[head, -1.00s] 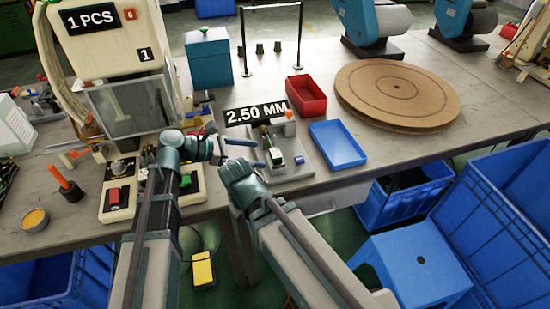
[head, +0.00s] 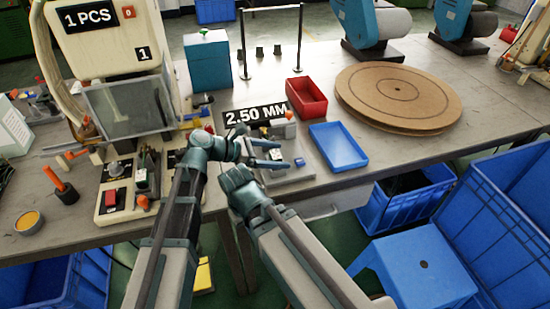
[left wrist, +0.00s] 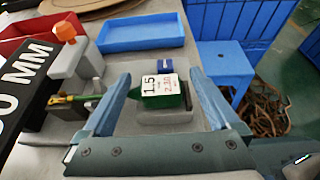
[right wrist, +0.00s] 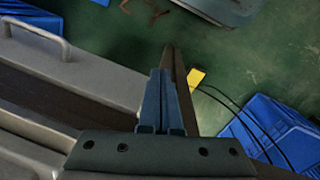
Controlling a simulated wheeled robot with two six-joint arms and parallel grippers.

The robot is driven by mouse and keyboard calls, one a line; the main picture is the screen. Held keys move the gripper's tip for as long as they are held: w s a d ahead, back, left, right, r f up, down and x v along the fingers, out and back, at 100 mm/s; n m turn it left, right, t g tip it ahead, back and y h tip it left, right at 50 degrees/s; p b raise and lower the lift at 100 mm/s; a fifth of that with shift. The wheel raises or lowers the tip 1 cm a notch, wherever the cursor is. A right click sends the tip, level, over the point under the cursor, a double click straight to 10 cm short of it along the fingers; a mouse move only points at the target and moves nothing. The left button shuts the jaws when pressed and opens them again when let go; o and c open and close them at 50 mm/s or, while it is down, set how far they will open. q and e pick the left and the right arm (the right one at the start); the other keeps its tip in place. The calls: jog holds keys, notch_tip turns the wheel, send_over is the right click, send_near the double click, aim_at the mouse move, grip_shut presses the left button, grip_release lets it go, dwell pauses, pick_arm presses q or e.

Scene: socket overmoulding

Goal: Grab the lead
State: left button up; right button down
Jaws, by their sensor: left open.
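My left gripper (head: 277,154) is open over the grey fixture by the 2.50 MM sign. In the left wrist view its spread fingers (left wrist: 160,84) stand on either side of a green block (left wrist: 163,98) with a white numbered face. A thin green and brass piece (left wrist: 62,98) runs in from the left towards this block. I cannot tell for certain which part is the lead. A small blue piece (left wrist: 158,69) lies just behind the block. My right gripper (right wrist: 160,100) has its fingers together and empty over the floor near the table's front; its fingertips are hidden in the head view.
A blue tray (head: 338,147) and a red tray (head: 306,97) stand beside the fixture. The 2.50 MM sign (head: 255,115) and an orange-topped grey post (left wrist: 72,60) are close to my left gripper. A machine (head: 118,150) stands at left.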

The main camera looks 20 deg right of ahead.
pick_arm(q)
jog(key=c, duration=1.5)
jog(key=shift+o, duration=0.2)
jog(key=shift+r, duration=0.15)
notch_tip(320, 180, up, 10)
jog(key=p, duration=1)
